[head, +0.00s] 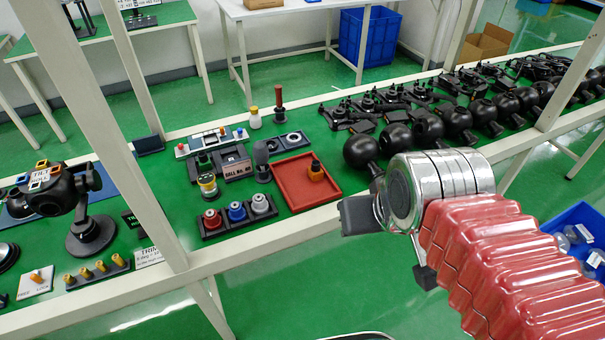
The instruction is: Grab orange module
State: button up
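The orange module (316,171) is a small orange block with a dark top. It stands upright in the right part of a shallow red tray (287,187) on the green bench. My gripper (391,246) is at the end of my red-sleeved arm, to the right of and nearer than the tray. Its two black fingertips look spread apart with nothing between them. The gripper is clear of the module and does not touch it.
A white frame post (137,130) and the bench's front rail (270,237) stand nearby. Left of the tray is a black holder (237,218) with red, blue and grey knobs. Several black ball-shaped units (397,136) line the bench beyond my wrist.

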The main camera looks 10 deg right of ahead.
aim_at(315, 172)
jog(key=i, duration=1)
jog(key=u, duration=0.05)
jog(key=k, duration=0.5)
jog(key=u, duration=1.6)
